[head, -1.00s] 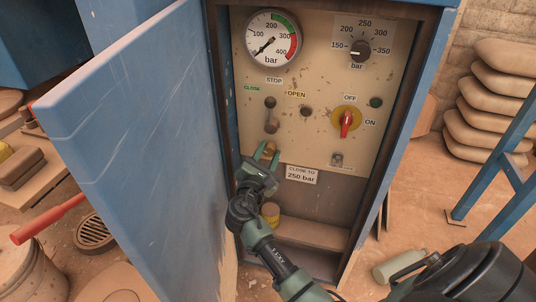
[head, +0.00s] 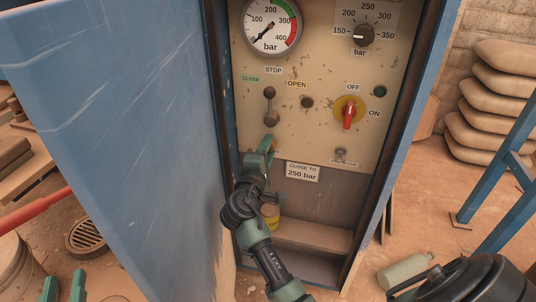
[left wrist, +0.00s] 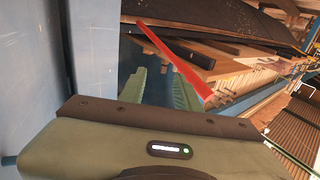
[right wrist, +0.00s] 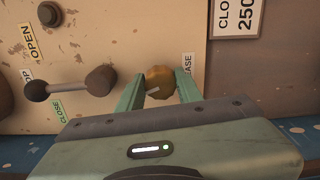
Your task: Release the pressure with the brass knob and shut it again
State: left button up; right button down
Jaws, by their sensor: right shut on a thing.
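The round brass knob (right wrist: 160,82) sits low on the beige panel (head: 325,110), beside a label ending in "EASE". My right gripper (head: 268,148) is shut on the knob, with one finger on each side of it in the right wrist view (right wrist: 160,92). In the head view the gripper mostly hides the knob. The pressure gauge (head: 272,24) has its needle pointing down and left, near the low end of the scale. My left gripper (head: 63,287) is at the bottom left of the head view, its fingers apart and empty in the left wrist view (left wrist: 158,92).
The open blue door (head: 120,110) stands left of the cabinet. The panel also bears a lever (head: 270,107), a red rotary switch (head: 348,114) and a black pressure dial (head: 364,35). A red bar (left wrist: 175,62) lies beyond my left gripper. A bottle (head: 405,270) lies on the floor.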

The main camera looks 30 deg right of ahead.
pick_arm(q)
jog(key=s+r+t+h+b, duration=0.2)
jog(key=s+r+t, duration=0.4)
jog(key=r, duration=0.7)
jog(key=shift+t+h+b, duration=0.35)
jog(key=shift+t+h, duration=0.25)
jog(key=shift+t, duration=0.7)
pick_arm(e)
jog(key=shift+f+m, duration=0.15)
jog(key=shift+m, duration=1.95)
jog(key=c, duration=0.9)
grip_release()
jog(key=shift+c, duration=0.2)
pick_arm(q)
jog(key=shift+s, duration=0.1)
